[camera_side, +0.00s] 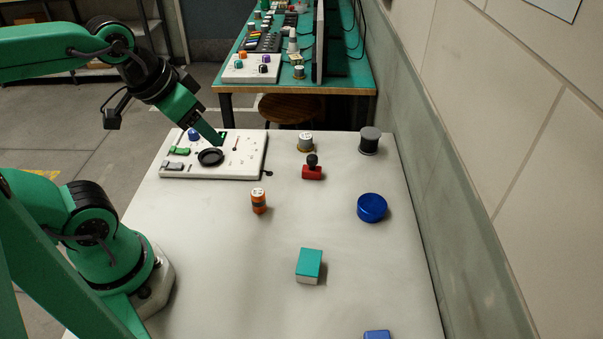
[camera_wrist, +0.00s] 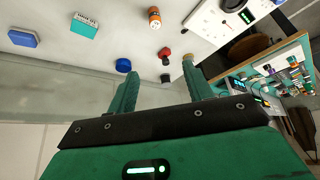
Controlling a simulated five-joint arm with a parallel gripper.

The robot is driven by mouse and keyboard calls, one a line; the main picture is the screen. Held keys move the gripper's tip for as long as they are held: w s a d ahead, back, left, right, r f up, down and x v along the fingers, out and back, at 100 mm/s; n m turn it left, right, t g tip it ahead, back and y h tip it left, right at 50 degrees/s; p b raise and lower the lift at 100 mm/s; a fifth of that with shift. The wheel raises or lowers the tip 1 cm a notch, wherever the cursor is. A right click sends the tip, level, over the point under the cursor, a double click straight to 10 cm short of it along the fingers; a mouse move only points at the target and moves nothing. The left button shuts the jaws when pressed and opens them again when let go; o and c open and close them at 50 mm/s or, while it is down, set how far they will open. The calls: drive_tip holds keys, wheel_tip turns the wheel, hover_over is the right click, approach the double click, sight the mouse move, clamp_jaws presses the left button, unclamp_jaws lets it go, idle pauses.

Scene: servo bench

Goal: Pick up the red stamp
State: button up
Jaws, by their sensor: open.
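The red stamp (camera_side: 312,173) stands upright on the white table, right of the white control panel, with a red base and a black knob handle. It also shows small in the wrist view (camera_wrist: 164,54), beyond and between my two fingertips. My gripper (camera_side: 217,138) is over the white panel in the side view, left of the stamp and apart from it. In the wrist view my gripper (camera_wrist: 160,69) has its two green fingers spread with nothing between them.
The white panel (camera_side: 252,158) carries a black dial and switches. Near the stamp are a silver-capped cylinder (camera_side: 305,142), a dark grey cylinder (camera_side: 369,141), a blue round container (camera_side: 372,208) and an orange cylinder (camera_side: 259,201). A teal-topped box (camera_side: 309,265) is nearer. A wall runs along the right.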

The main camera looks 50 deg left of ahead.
drive_tip(key=shift+o, duration=0.4)
drive_tip(key=m+g, duration=0.6)
drive_tip(key=m, duration=0.6)
hover_over(311, 157)
drive_tip(key=f, duration=1.6)
drive_tip(key=shift+s+d, duration=0.1)
drive_tip(key=shift+s, duration=0.15)
drive_tip(key=shift+w+f, duration=0.2)
drive_tip(key=shift+f, duration=1.45)
drive_tip(key=shift+f, duration=0.1)
